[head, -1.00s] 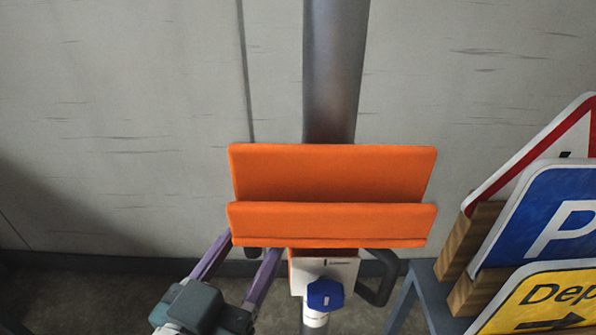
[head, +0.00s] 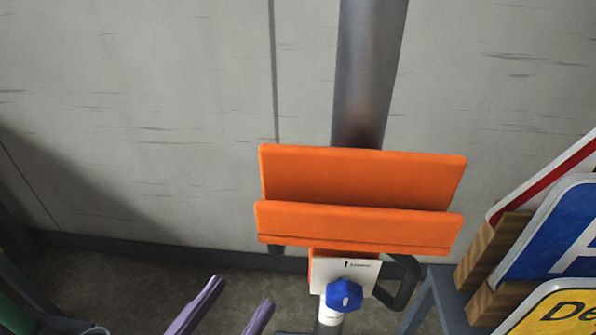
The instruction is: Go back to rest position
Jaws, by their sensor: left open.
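My left gripper (head: 238,294) shows at the bottom of the head view, left of the middle. Its two purple fingers are spread apart with nothing between them. It is below and to the left of the orange holder (head: 358,228), apart from it. The gripper's body is cut off by the bottom edge. My right gripper is not in view.
The empty orange holder is on a grey metal post (head: 370,75), with a white plate and blue knob (head: 344,295) below. Road signs, including a blue one (head: 560,235) and a yellow one (head: 560,312), stand in a rack at right. A grey wall stands behind.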

